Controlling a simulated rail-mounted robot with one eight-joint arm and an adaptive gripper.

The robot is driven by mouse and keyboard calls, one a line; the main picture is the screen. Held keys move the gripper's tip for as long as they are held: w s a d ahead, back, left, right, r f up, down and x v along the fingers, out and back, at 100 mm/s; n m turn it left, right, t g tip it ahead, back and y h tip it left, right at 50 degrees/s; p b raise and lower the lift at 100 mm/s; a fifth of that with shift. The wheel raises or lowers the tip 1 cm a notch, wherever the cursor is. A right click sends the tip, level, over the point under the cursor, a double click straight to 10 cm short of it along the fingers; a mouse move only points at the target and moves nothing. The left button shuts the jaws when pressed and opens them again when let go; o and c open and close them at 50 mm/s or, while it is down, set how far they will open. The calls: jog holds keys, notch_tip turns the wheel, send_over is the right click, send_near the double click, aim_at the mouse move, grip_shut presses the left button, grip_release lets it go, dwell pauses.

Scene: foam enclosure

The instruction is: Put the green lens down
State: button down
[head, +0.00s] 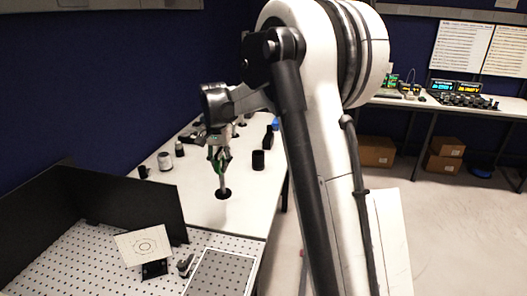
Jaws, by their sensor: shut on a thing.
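My gripper (219,152) hangs over the white table (205,208), pointing down. It is shut on the green lens (221,168), of which a small green part shows between the fingers. A silver post and a round black base show below the fingers and seem to belong to the lens. The lens looks upright. I cannot tell whether the base touches the table top.
A white cup-like object (165,161) stands left of the lens, and a black cylinder (258,160) stands to its right. Several small dark items are farther back. A black panel (130,200) and a perforated board (85,262) are in front. The table's near part is clear.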

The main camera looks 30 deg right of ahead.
jog(key=shift+w+d+r, duration=0.15)
jog(key=shift+w+d, duration=0.5)
jog(key=shift+d, duration=0.05)
jog(key=w+d+f+p, duration=0.3)
jog(key=d+f, duration=0.8)
jog(key=c, duration=2.2)
grip_release()
jog(key=shift+f, duration=0.15)
jog(key=o, duration=0.5)
jog(key=shift+c, duration=0.2)
